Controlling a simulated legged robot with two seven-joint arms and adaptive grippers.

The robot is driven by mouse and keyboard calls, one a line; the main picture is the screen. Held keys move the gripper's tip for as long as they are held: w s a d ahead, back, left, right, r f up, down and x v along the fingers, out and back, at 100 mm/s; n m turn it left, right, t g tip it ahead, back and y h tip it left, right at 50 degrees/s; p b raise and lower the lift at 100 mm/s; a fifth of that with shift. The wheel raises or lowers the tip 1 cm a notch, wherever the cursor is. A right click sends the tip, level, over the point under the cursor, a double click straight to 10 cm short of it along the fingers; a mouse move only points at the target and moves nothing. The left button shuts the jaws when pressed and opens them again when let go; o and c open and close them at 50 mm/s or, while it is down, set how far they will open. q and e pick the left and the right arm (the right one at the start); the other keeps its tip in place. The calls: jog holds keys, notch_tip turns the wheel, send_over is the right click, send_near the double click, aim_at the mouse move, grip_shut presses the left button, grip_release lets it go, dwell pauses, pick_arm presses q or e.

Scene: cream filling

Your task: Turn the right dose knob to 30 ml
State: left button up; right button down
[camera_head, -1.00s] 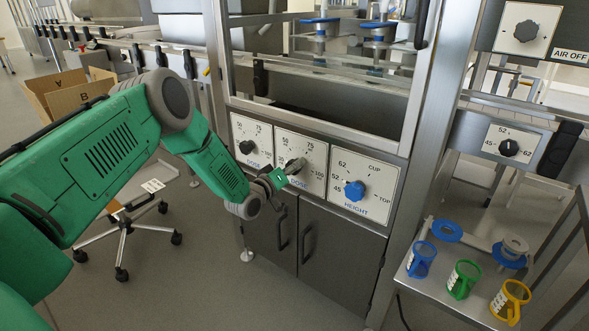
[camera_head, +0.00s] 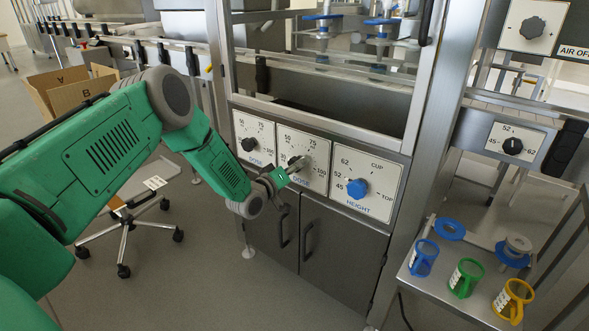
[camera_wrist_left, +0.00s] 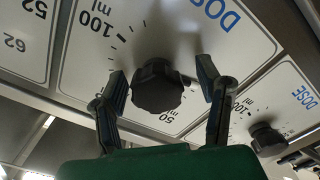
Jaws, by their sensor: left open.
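In the left wrist view the black right dose knob (camera_wrist_left: 157,88) lies between the two fingers of my open left gripper (camera_wrist_left: 161,74), with a visible gap on each side. I cannot tell which mark the knob points to. My right gripper is out of view.
The left dose knob (camera_wrist_left: 267,138) shows at lower right in the wrist view. A cabinet door (camera_head: 337,230) with a handle is below the dials. Blue (camera_head: 423,258), green (camera_head: 465,278) and yellow (camera_head: 513,299) cup-like parts stand on a side shelf at right.

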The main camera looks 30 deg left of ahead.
pick_arm(q)
jog(key=s+a, duration=0.1)
jog(key=s, duration=1.1)
jog(key=shift+f, duration=0.1)
jog(key=s+d+f+m+g+p, duration=0.35)
jog(key=s+d+f+g, duration=0.65)
jog(key=s+d, duration=0.4)
jog(key=s+d+f+m+g+y+p, duration=0.1)
jog(key=s+m+g, duration=0.4)
jog(key=s, duration=1.8)
jog(key=shift+d+f+g+y+p, duration=0.3)
jog(key=shift+f+g+p, duration=0.1)
jog(key=shift+g, duration=0.8)
